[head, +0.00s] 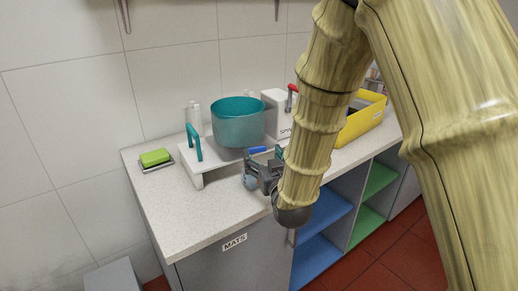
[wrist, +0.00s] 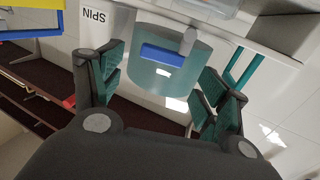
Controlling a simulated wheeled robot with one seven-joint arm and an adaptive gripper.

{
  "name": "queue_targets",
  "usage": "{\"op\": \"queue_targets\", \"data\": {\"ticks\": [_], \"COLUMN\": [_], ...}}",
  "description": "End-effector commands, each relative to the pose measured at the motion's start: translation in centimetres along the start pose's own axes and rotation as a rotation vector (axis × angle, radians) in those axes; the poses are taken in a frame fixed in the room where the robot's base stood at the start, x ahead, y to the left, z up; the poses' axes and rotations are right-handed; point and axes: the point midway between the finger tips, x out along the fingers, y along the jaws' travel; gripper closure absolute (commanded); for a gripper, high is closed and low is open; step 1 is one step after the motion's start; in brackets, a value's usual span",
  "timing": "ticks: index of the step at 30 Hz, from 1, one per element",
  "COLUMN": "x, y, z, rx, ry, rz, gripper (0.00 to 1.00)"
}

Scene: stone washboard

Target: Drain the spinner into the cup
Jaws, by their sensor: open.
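The spinner's teal drum (head: 238,125) stands on a white stand (head: 187,158); it also shows, inverted, in the wrist view (wrist: 150,82). A blue lever (head: 257,150) is at its front, seen in the wrist view (wrist: 162,55) beside a grey spout (wrist: 188,40). My gripper (head: 267,162) is in front of the drum; in the wrist view its spread fingers (wrist: 160,90) frame the drum and lever, with nothing gripped. A pale bluish rounded thing (head: 250,182) by the gripper may be the cup; it is mostly hidden, so I cannot tell.
A white box marked SPIN (head: 273,110) with a red handle (head: 291,97) stands right of the drum. A teal handle (head: 194,142) is at left. A green sponge (head: 155,157) and yellow bin (head: 362,118) flank these. The front-left counter (head: 190,215) is clear.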

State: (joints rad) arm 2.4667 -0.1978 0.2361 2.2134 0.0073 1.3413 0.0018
Motion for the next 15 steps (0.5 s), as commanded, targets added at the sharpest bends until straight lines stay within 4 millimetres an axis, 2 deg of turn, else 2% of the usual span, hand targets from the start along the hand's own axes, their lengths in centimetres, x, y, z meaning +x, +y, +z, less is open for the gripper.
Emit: {"op": "queue_targets", "data": {"ticks": [6, 15], "x": [2.8, 3.9], "y": [-0.1, -0.1], "z": [-0.1, 0.0], "rx": [0.0, 0.0], "ry": [0.0, 0.0], "rz": [-0.002, -0.002], "gripper": [0.25, 0.25]}}
